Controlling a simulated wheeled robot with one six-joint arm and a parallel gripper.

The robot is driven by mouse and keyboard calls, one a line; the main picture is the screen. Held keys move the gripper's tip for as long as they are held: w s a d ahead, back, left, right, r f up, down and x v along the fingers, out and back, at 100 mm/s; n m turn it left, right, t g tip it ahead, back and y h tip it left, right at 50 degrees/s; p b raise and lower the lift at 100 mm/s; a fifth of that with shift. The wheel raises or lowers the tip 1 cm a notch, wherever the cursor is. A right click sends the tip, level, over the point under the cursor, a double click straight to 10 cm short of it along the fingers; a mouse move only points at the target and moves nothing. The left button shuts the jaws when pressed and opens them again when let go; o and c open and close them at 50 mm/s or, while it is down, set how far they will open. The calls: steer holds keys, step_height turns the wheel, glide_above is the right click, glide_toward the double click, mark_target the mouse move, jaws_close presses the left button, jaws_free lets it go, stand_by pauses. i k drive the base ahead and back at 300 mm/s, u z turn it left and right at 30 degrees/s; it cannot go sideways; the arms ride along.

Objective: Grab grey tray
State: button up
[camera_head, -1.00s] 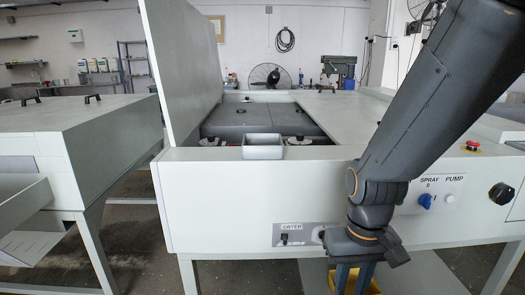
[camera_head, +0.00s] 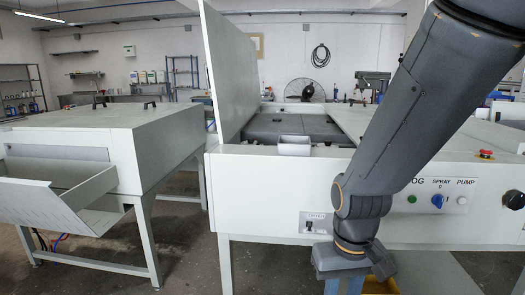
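A small grey open-topped tray (camera_head: 294,145) sits on the front edge of the white processor, beside the raised lid. A larger light-grey sloping tray (camera_head: 50,205) juts from the front of the left machine. I cannot tell which of them is the task's grey tray. My gripper (camera_head: 344,287) points down in front of the processor, low in the picture and well apart from both trays. Its fingers show a gap with nothing seen between them; the fingertips are cut off by the bottom edge.
The white processor (camera_head: 270,190) has a raised lid panel (camera_head: 228,80) and a control panel with knobs on the right. A yellow object (camera_head: 381,286) lies behind my gripper, low down. Floor (camera_head: 185,245) is clear between the two machines.

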mark_target(287, 145)
steer(key=u, duration=0.8)
steer(key=i, duration=0.8)
steer(key=z, duration=0.55)
